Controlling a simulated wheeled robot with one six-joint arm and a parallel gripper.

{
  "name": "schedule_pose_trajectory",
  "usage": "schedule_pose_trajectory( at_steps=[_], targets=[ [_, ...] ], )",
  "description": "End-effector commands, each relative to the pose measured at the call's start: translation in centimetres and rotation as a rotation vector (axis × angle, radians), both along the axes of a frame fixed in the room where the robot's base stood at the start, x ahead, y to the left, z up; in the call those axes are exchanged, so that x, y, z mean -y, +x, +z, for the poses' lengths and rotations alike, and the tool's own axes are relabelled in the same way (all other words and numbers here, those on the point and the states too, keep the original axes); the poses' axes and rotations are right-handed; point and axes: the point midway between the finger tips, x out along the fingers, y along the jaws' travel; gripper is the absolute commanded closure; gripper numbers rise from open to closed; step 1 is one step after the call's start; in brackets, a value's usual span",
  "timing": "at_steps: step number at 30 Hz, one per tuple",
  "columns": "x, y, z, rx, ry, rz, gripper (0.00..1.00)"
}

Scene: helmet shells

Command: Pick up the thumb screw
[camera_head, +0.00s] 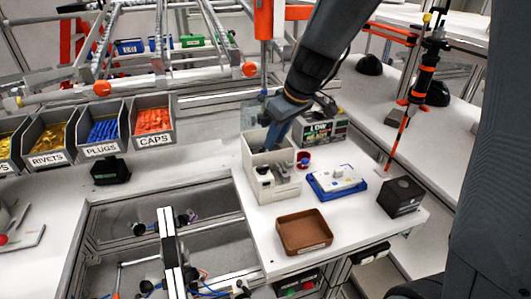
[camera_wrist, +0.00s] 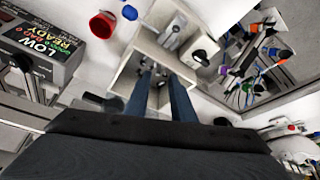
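A white compartmented box (camera_head: 284,190) stands on the white bench, and it also shows in the wrist view (camera_wrist: 124,82). My gripper (camera_head: 274,143) points down into its rear compartment. In the wrist view, the two blue fingers of my gripper (camera_wrist: 160,75) are apart, with small dark parts between or below their tips, too small to identify. A small black-knobbed piece (camera_wrist: 200,56), possibly a thumb screw, lies in the other compartment beside a grey metal piece (camera_wrist: 176,28). I cannot tell for certain which part is the thumb screw.
A red cup (camera_head: 303,160), blue tray (camera_head: 335,182), dark cube (camera_head: 401,197) and brown tray (camera_head: 304,232) sit around the box. A display box (camera_head: 322,130) stands behind it. Bins of rivets, plugs and caps (camera_head: 152,122) are at left.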

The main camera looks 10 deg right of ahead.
Motion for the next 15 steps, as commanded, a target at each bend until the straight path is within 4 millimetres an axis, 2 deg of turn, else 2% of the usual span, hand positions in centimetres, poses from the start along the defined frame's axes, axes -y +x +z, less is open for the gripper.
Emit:
schedule_pose_trajectory(
  at_steps=[4,15],
  targets=[
    [-0.1,0.1,-0.4,-0.001,0.0,-0.001,0.78],
    [-0.7,1.2,-3.2,-0.001,0.0,-0.003,0.78]
  ],
)
